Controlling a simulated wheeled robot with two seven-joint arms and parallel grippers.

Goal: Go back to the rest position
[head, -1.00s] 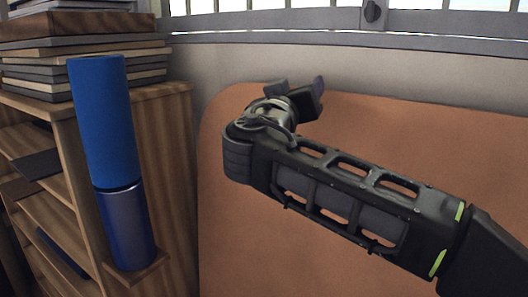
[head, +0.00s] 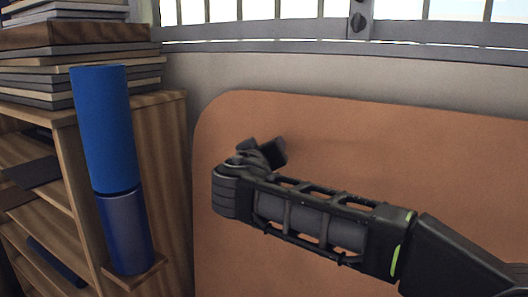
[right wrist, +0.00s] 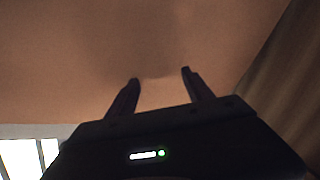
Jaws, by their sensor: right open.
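My right arm comes in from the right in the head view, and its gripper (head: 274,152) is at the far end, in front of the orange-brown panel (head: 440,170). The right wrist view shows the right gripper (right wrist: 160,76) with its two fingers spread apart and nothing between them. The panel's plain surface (right wrist: 60,60) fills most of that view behind the fingers. My left gripper is not in either view.
A blue cylinder (head: 105,130) stands on a small wooden ledge at the left. Behind it is a wooden shelf (head: 165,150) with stacked books (head: 80,60) on top. A barred window (head: 300,12) runs along the back wall.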

